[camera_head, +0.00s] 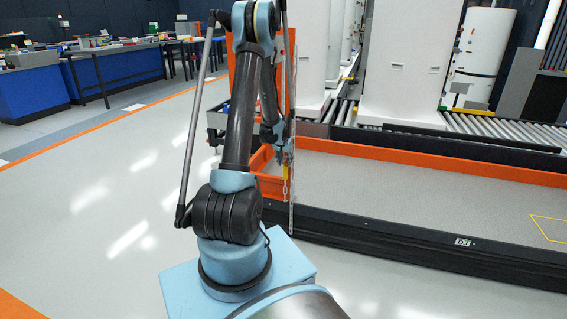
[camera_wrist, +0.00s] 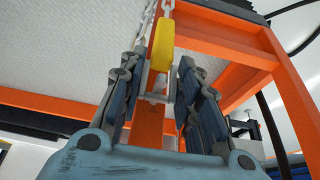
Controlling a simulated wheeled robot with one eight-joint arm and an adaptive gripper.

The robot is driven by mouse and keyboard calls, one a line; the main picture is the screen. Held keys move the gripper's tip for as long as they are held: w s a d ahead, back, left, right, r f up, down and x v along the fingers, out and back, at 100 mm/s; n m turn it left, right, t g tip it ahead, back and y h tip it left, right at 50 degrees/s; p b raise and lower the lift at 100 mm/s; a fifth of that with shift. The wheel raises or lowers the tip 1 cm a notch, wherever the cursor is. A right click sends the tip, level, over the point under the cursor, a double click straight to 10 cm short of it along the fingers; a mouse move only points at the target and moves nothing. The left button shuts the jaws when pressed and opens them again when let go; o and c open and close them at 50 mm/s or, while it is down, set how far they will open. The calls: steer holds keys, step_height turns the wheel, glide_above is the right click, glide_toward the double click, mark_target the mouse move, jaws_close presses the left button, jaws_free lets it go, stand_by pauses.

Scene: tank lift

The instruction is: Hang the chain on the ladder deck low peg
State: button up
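The chain (camera_wrist: 151,14) runs from the top edge of the wrist view down to a long yellow piece (camera_wrist: 163,46). In the head view, the yellow piece (camera_head: 285,172) is just below my gripper (camera_head: 281,157), and pale chain links (camera_head: 285,190) hang below it. In the wrist view, my gripper's (camera_wrist: 163,75) dark fingers stand apart on either side of a small grey bracket, close to the yellow piece. I see a gap between fingers and yellow piece. The orange ladder deck frame (camera_wrist: 270,55) is close by. I cannot make out which part is the low peg.
A low pit with an orange rim (camera_head: 430,161) and black side wall lies to the right. White tanks (camera_head: 405,60) and a roller conveyor (camera_head: 500,127) stand behind it. Blue workbenches (camera_head: 115,65) are at the back left. The floor on the left is clear.

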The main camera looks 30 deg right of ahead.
steer(key=o, duration=0.5)
steer(key=shift+c, duration=0.2)
steer(key=shift+r, duration=0.1)
steer(key=v, duration=1.1)
steer(key=shift+a+r, duration=0.15)
steer(key=shift+r, duration=0.15)
steer(key=shift+s, duration=0.15)
